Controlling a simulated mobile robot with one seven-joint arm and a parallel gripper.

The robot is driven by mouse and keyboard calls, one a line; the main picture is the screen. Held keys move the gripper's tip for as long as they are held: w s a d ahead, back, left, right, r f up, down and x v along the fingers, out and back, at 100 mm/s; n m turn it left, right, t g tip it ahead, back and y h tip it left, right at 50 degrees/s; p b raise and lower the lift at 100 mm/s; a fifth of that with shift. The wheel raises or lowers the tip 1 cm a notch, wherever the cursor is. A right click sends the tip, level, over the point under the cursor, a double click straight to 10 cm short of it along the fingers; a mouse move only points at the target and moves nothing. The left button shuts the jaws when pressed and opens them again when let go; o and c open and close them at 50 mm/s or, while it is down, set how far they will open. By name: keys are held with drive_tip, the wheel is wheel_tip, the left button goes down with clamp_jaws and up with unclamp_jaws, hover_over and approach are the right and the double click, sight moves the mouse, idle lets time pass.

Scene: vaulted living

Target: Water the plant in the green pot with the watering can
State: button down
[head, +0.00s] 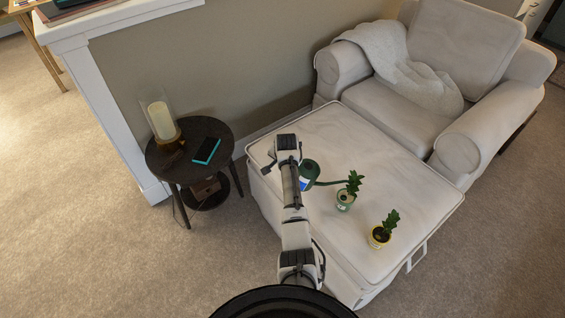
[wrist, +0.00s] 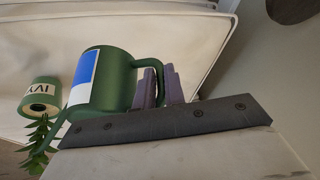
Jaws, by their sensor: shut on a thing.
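The green watering can (head: 310,168) with a blue and white label is above or on the left part of the ottoman in the head view. Its spout points right, toward the green pot (head: 345,202) with a leafy plant. In the wrist view the can (wrist: 112,82) fills the middle, and my gripper (wrist: 160,88) is shut on its handle. The green pot (wrist: 40,92), lettered "IVY", shows at the left there, with the spout close to its leaves. In the head view my arm hides the gripper's fingers and part of the can. I cannot tell whether the can touches the ottoman.
A yellow pot (head: 380,237) with a similar plant stands on the ottoman (head: 415,200), nearer its front right. An armchair (head: 405,112) with a throw stands behind. A dark round side table (head: 215,130) with a candle lamp (head: 162,120) and a teal-edged device (head: 207,150) is at the left.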

drive_tip(key=shift+s+d+r+m+t+y+p, duration=0.5)
drive_tip(key=shift+d+r+y+p, duration=0.7)
drive_tip(key=shift+r, duration=1.55)
drive_tip(key=shift+s+d+r+m+t+y+p, duration=0.2)
drive_tip(key=shift+d+r+t+y+p, duration=0.55)
drive_tip(key=shift+r+y+p, duration=1.4)
drive_tip(key=w+a+f+n+g+h+b, duration=0.1)
drive_tip(key=a+f+h+b, duration=0.1)
drive_tip(key=f+h+b, duration=0.25)
drive_tip(key=w+a+f+g+h+b, duration=0.1)
drive_tip(key=a+f+g+h+b, duration=0.1)
drive_tip(key=f+h+b, duration=0.3)
drive_tip(key=shift+n+g, duration=0.25)
drive_tip(key=shift+n, duration=0.25)
drive_tip(key=shift+w+a+r, duration=0.1)
drive_tip(key=shift+w+a, duration=0.2)
drive_tip(key=shift+a, duration=0.7)
drive_tip(key=shift+w+a+r, duration=0.1)
drive_tip(key=shift+w+a, duration=0.15)
drive_tip(key=shift+a, duration=0.75)
